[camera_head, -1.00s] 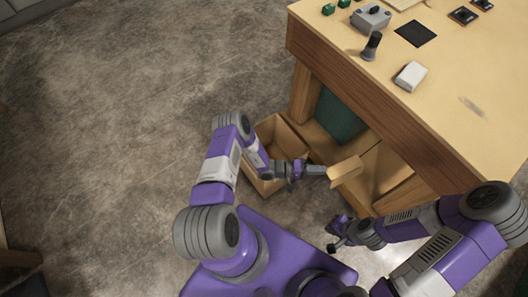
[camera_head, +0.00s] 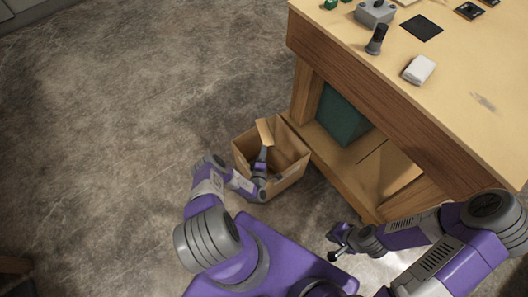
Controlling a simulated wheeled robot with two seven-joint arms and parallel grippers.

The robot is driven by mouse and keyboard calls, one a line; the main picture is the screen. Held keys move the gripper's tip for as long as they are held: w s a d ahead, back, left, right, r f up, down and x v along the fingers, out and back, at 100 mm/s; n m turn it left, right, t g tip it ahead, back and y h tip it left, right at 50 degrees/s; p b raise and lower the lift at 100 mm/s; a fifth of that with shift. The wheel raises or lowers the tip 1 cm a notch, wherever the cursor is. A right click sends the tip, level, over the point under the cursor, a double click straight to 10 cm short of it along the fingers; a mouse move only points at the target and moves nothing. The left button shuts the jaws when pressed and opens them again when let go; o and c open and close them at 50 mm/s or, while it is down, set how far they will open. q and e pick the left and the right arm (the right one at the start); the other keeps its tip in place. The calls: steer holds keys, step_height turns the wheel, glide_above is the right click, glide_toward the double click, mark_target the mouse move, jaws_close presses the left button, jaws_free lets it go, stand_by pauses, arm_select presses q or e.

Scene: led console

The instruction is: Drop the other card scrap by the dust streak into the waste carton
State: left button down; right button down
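My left gripper (camera_head: 264,150) is shut on a tan card scrap (camera_head: 264,132), holding it by its lower end. The scrap stands upright over the open waste carton (camera_head: 291,180), which sits on the floor beside the workbench. The gripper reaches into the carton's outline from its near left side. Whether the scrap is below the rim I cannot tell. My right gripper (camera_head: 335,245) is low over the floor in front of the bench, apart from everything; its fingers look spread and empty. The dust streak (camera_head: 484,102) lies on the bench top at the right.
The wooden workbench (camera_head: 400,122) fills the right, with a lower shelf holding a dark green box (camera_head: 341,115). On top are a white block (camera_head: 420,69), a dark upright tool (camera_head: 377,39), a grey box (camera_head: 376,12) and a black pad (camera_head: 421,27).

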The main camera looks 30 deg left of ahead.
arm_select(q)
step_height(320, 180, down, 5)
steer(key=b, duration=0.4)
steer(key=c, duration=1.2)
jaws_free()
steer(key=shift+c, duration=0.2)
steer(key=p+v, duration=0.2)
steer(key=v, duration=0.5)
steer(key=shift+s, duration=0.3)
steer(key=shift+d, duration=0.15)
